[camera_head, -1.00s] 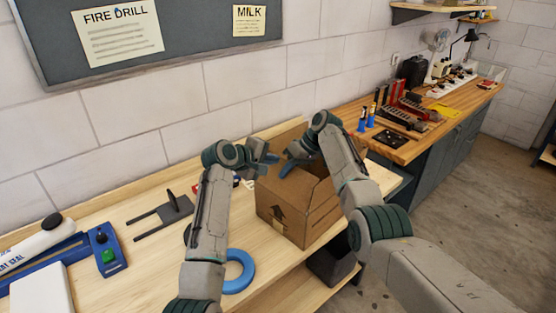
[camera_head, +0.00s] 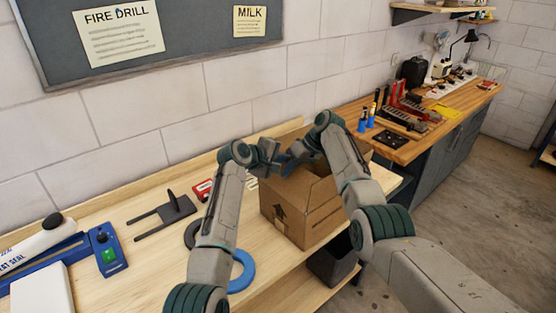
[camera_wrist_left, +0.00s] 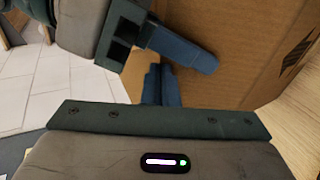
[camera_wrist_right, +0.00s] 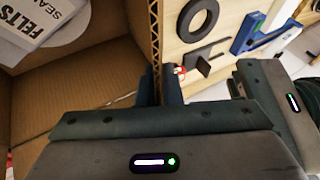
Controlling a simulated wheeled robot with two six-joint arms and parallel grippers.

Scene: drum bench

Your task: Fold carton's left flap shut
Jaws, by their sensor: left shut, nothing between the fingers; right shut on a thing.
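The brown open carton (camera_head: 300,215) stands on the pale bench, an arrow printed on its front. In the right wrist view its upright corrugated edge (camera_wrist_right: 155,30) runs down to the fingers of my right gripper (camera_wrist_right: 158,87), which is shut on that cardboard. I cannot tell whether it is the flap or the wall. In the head view my right gripper (camera_head: 288,163) is at the carton's left side. My left gripper (camera_head: 272,157) is shut and empty close beside it; in the left wrist view its fingers (camera_wrist_left: 161,85) are against or just before the carton's cardboard (camera_wrist_left: 235,70).
Inside the carton lies a package labelled FELTS (camera_wrist_right: 35,20). A blue ring (camera_head: 241,270), a dark forked plate (camera_head: 165,215) and a blue sealer (camera_head: 40,255) lie left on the bench. A dark bin (camera_head: 332,262) is below. The wall is behind.

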